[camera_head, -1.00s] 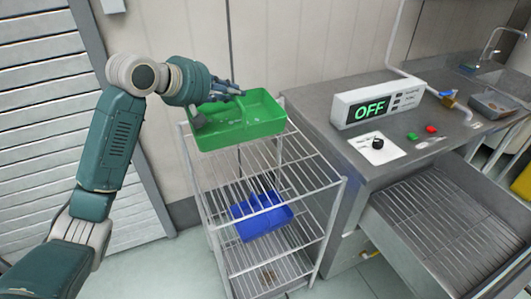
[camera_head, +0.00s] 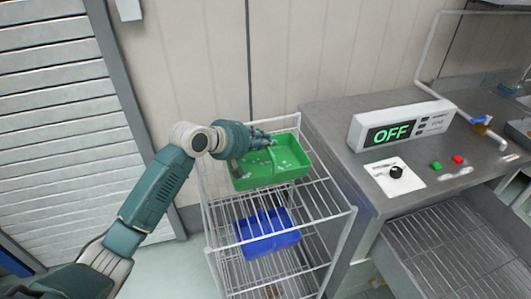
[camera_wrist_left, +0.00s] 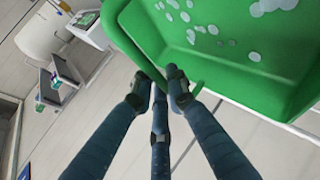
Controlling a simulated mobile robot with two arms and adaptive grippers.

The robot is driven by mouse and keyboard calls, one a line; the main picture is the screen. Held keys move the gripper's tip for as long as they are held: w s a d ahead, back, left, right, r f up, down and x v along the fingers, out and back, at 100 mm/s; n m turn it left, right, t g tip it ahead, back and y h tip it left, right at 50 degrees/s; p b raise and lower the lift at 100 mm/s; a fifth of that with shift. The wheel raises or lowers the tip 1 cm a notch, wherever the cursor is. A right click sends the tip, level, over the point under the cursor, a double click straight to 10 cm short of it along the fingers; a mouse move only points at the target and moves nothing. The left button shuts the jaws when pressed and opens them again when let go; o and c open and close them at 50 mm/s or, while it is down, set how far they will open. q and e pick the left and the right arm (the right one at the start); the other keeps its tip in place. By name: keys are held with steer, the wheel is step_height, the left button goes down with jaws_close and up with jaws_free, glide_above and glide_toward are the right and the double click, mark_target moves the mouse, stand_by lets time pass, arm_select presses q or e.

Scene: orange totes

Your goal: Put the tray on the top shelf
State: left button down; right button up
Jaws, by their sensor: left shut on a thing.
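The green tray (camera_head: 272,180) has two compartments with pale round pieces in it. It is over the rear of the wire rack's top shelf (camera_head: 322,198), roughly level. I cannot tell whether its bottom touches the wires. My left gripper (camera_head: 262,139) is shut on the tray's rim at its back left side. In the left wrist view the fingers (camera_wrist_left: 162,82) close on the rim of the green tray (camera_wrist_left: 200,60). My right gripper is not in view.
A blue tray (camera_head: 268,240) sits on a lower shelf of the rack. A steel counter (camera_head: 340,130) with an OFF display (camera_head: 400,125) stands close on the right, above an open drawer (camera_head: 450,240). The front of the top shelf is clear.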

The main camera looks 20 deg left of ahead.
mark_target(265, 165)
arm_select(q)
steer(key=shift+s+f, duration=0.1)
steer(key=shift+f, duration=0.55)
step_height(265, 165, down, 4)
steer(key=shift+r+p, duration=0.25)
steer(key=shift+p, duration=0.05)
steer(key=shift+f, duration=0.3)
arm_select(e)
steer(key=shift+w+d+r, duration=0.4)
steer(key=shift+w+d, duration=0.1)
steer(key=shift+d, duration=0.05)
